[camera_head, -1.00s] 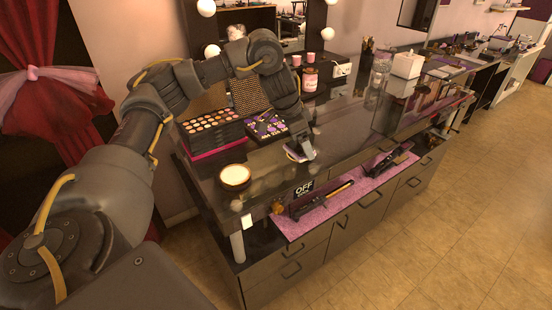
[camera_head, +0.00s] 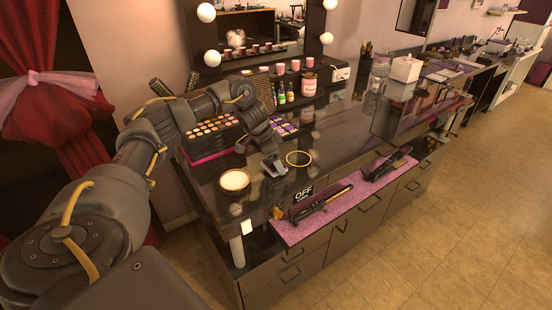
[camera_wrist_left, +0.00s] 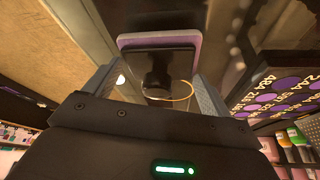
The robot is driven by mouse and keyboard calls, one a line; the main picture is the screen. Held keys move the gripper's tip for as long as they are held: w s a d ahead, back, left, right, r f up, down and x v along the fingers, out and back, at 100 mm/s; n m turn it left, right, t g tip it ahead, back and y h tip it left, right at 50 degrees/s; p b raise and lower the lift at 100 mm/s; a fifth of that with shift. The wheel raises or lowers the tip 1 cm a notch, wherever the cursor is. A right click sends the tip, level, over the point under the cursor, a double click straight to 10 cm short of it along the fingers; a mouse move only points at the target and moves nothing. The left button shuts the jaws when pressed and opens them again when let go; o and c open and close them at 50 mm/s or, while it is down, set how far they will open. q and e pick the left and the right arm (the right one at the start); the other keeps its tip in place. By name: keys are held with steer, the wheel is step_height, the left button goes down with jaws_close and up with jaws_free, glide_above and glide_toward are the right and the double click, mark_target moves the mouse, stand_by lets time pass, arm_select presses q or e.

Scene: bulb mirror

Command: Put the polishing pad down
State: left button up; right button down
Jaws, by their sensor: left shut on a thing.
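The polishing pad, a flat block with a mauve layer and a dark layer (camera_wrist_left: 160,46), sits between the fingers of my left gripper in the left wrist view. In the head view my left gripper (camera_head: 273,166) points down over the dark glossy counter (camera_head: 333,145), between a round cream-topped jar (camera_head: 235,180) and a gold-rimmed round piece (camera_head: 299,158). The gripper is shut on the pad, which is small and mostly hidden there. I cannot tell whether the pad touches the counter. My right gripper is not in view.
A makeup palette (camera_head: 215,130) stands behind the gripper, partly hidden by my arm. Bottles (camera_head: 282,95) and a pink-labelled jar (camera_head: 308,82) line the back. A pink-lined tray (camera_head: 290,232) with tools is at the front edge. The counter right of the gold-rimmed piece looks clear.

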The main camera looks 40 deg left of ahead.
arm_select(q)
steer(key=shift+f, duration=0.45)
steer(key=o, duration=0.8)
steer(key=shift+f, duration=0.15)
steer(key=shift+c, duration=0.2)
steer(key=b+v, duration=0.1)
steer(key=v, duration=0.3)
steer(key=shift+r, duration=0.25)
steer(key=p+v, duration=0.1)
steer(key=v, duration=0.7)
steer(key=shift+f, duration=0.1)
